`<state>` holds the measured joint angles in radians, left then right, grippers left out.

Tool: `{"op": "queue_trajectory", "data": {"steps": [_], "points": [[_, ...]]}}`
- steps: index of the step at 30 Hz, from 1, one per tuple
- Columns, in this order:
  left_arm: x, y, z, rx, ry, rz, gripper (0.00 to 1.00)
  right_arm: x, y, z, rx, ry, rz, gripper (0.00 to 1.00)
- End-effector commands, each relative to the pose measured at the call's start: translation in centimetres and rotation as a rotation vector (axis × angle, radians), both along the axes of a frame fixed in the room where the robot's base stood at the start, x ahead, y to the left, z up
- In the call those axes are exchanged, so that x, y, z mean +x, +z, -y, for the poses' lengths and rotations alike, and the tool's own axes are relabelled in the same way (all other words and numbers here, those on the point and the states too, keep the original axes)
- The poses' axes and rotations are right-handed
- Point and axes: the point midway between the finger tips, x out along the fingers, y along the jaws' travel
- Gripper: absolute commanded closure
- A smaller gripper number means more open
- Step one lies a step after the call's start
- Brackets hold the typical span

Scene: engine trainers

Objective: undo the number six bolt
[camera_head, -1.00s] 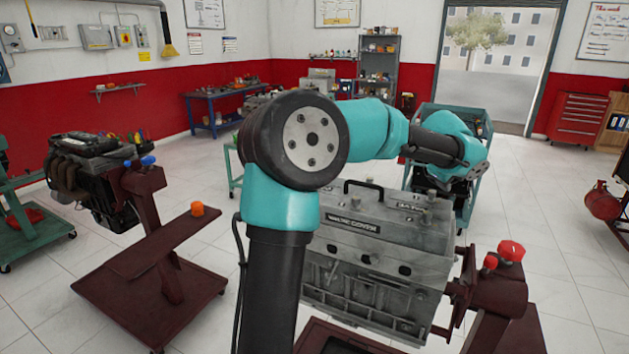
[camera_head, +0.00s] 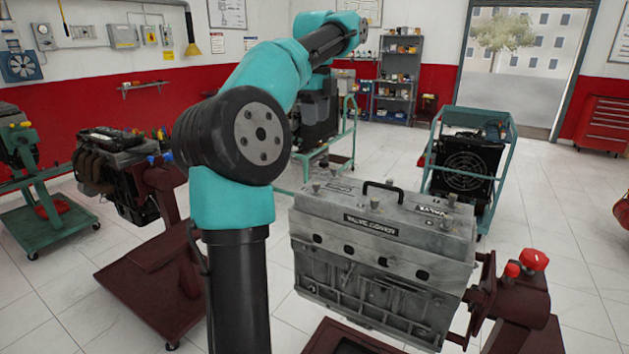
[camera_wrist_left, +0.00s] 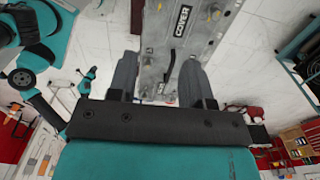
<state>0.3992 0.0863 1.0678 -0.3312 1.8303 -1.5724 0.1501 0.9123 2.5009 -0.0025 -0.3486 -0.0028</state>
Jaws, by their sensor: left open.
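The grey engine (camera_head: 375,290) with its valve cover (camera_head: 420,240) stands right of centre in the head view. Several small bolt heads, such as one bolt (camera_head: 316,188), stand up from the cover's top, around a black handle (camera_head: 383,188). No bolt numbers are legible, so I cannot tell which is number six. My left gripper (camera_head: 316,106) points down, small and dark, above and beyond the cover's left end. In the left wrist view the gripper (camera_wrist_left: 158,62) is open and empty, with the valve cover (camera_wrist_left: 180,70) beyond its fingers. My right gripper is not in view.
A maroon stand (camera_head: 515,295) with red knobs holds the engine at right. Another maroon stand (camera_head: 150,300) with an engine is at left. A teal-framed cart (camera_head: 468,160) with a radiator fan is behind. White floor is open at right.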

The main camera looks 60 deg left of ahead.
Motion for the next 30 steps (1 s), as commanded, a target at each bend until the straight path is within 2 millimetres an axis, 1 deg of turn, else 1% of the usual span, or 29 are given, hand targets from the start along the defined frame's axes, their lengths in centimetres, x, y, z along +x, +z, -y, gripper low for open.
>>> {"op": "queue_trajectory", "data": {"steps": [9,14,20,26,30], "points": [[0.1,-0.1,0.0,0.001,0.0,0.0,0.54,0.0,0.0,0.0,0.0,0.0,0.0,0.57],[0.1,-0.8,0.0,0.001,0.0,-0.003,0.54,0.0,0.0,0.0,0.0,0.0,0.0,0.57],[0.0,-2.9,0.0,0.0,0.001,-0.004,0.54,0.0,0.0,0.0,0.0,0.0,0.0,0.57],[0.0,-5.9,0.0,0.001,0.001,-0.003,0.54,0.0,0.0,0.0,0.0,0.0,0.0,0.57],[0.1,-8.3,0.0,0.001,0.0,-0.005,0.54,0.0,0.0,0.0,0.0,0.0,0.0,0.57]]}}
